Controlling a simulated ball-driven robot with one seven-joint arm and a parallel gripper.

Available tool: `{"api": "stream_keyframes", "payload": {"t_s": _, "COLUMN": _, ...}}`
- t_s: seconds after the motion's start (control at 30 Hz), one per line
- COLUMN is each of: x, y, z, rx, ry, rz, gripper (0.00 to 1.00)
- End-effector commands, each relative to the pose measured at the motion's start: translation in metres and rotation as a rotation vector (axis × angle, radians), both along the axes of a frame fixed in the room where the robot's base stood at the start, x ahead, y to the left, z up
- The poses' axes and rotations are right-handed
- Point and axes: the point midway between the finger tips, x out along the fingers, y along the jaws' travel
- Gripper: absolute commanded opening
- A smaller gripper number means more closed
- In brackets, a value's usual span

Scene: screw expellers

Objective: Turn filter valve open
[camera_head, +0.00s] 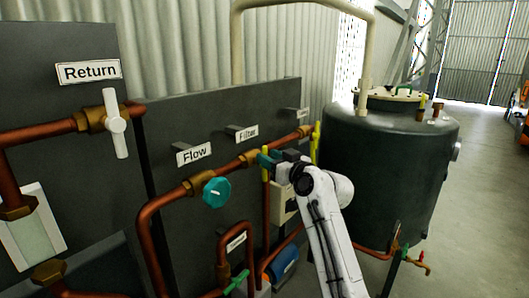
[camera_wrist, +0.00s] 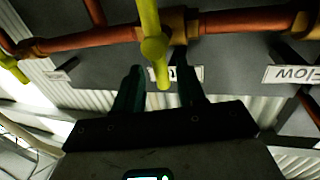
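The filter valve has a yellow lever handle (camera_wrist: 152,45) on a brass body fitted to a copper pipe. In the wrist view the handle runs upright, and its lower end shows between my fingertips with a gap on each side. I cannot tell how deep it sits between them. In the head view a sliver of the yellow handle (camera_head: 265,170) shows beside my gripper (camera_head: 268,158), below the "Filter" label (camera_head: 247,134). My gripper (camera_wrist: 160,78) has two dark green fingers, which are apart. In the wrist view the fingers partly hide a label behind them.
A teal round valve (camera_head: 216,192) is left of my gripper, under the "Flow" label (camera_head: 194,153). A white-handled "Return" valve (camera_head: 115,123) is farther left. Another yellow handle (camera_head: 316,140) and a dark tank (camera_head: 385,165) stand to the right. Copper pipes run close around.

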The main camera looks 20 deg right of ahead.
Motion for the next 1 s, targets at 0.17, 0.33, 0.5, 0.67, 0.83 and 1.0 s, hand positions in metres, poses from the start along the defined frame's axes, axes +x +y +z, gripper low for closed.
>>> {"api": "stream_keyframes", "payload": {"t_s": 0.17, "x": 0.018, "y": 0.007, "z": 0.001, "rx": -0.001, "ry": 0.002, "rz": 0.0, "gripper": 0.4}}
{"api": "stream_keyframes", "payload": {"t_s": 0.33, "x": 0.026, "y": 0.01, "z": 0.0, "rx": 0.001, "ry": 0.001, "rz": 0.0, "gripper": 0.4}}
{"api": "stream_keyframes", "payload": {"t_s": 0.5, "x": 0.028, "y": 0.011, "z": -0.001, "rx": 0.0, "ry": 0.001, "rz": 0.0, "gripper": 0.4}}
{"api": "stream_keyframes", "payload": {"t_s": 0.67, "x": 0.028, "y": 0.011, "z": -0.001, "rx": 0.0, "ry": 0.001, "rz": 0.0, "gripper": 0.39}}
{"api": "stream_keyframes", "payload": {"t_s": 0.83, "x": 0.027, "y": 0.01, "z": -0.001, "rx": 0.0, "ry": 0.001, "rz": 0.0, "gripper": 0.22}}
{"api": "stream_keyframes", "payload": {"t_s": 1.0, "x": 0.027, "y": 0.01, "z": -0.001, "rx": 0.0, "ry": 0.001, "rz": 0.0, "gripper": 0.06}}
